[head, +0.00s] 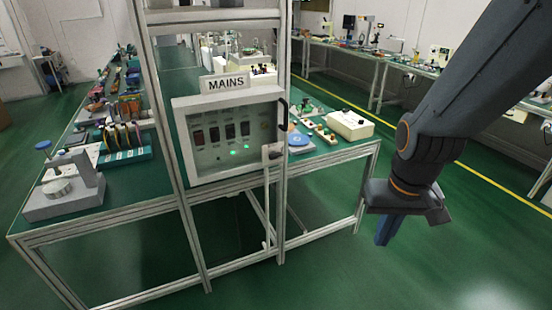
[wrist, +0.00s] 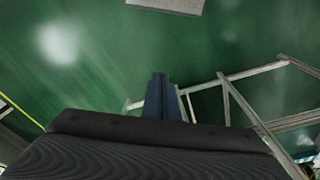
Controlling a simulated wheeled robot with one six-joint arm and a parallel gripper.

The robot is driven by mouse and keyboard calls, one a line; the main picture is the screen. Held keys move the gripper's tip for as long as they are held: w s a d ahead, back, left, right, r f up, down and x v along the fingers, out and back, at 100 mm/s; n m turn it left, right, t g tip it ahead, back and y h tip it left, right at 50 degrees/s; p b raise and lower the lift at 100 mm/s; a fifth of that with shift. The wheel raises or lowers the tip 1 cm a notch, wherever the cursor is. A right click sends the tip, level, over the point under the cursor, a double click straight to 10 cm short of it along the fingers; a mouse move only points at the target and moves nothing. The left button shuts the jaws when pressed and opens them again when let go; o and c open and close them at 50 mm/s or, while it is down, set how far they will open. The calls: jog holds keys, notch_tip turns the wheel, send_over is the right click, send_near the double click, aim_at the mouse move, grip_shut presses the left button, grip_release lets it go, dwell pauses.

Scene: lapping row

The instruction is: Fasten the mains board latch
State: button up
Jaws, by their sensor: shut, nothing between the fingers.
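The mains board (head: 225,98) is a pale grey box under a sign reading MAINS, fixed to the metal frame in the middle of the head view. Its front shows several switches and green lights behind a panel. A dark handle (head: 283,108) is at its right edge. A small pale lever-like part (head: 268,154) sits lower on the right side; I cannot tell whether it is the latch or how it is set. My gripper (head: 386,231) hangs to the right of the board, well apart from it, pointing down. Its blue fingers (wrist: 161,98) are shut and empty in the wrist view.
A green-topped bench (head: 150,180) with tools runs behind and left of the board. A white box (head: 350,125) stands on its right part. Metal frame posts (head: 190,235) flank the board. Green floor (head: 350,275) is open below my gripper.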

jog(key=o, duration=0.4)
jog(key=shift+w+f, duration=0.15)
jog(key=shift+c, duration=0.2)
jog(key=o, duration=1)
jog(key=w+a+f+t+b, duration=0.1)
jog(key=w+f+t+b, duration=0.2)
jog(key=w, duration=0.6)
jog(key=shift+w+a+f+n+b, duration=0.2)
jog(key=shift+f+n+b, duration=0.2)
jog(key=shift+f+b, duration=0.4)
jog(key=n+t+y+b, duration=0.5)
jog(key=t+y+b, duration=0.5)
jog(key=b, duration=0.6)
send_near(277, 157)
jog(key=a+t+h, duration=0.1)
jog(key=a, duration=0.1)
jog(key=shift+d+p+x, duration=0.15)
jog(key=shift+p+x, duration=0.1)
jog(key=shift+x, duration=1.5)
jog(key=shift+d+p+x, duration=0.15)
jog(key=shift+p+x, duration=0.05)
jog(key=shift+x, duration=1.55)
jog(key=shift+w+f, duration=0.1)
jog(key=shift+w, duration=0.1)
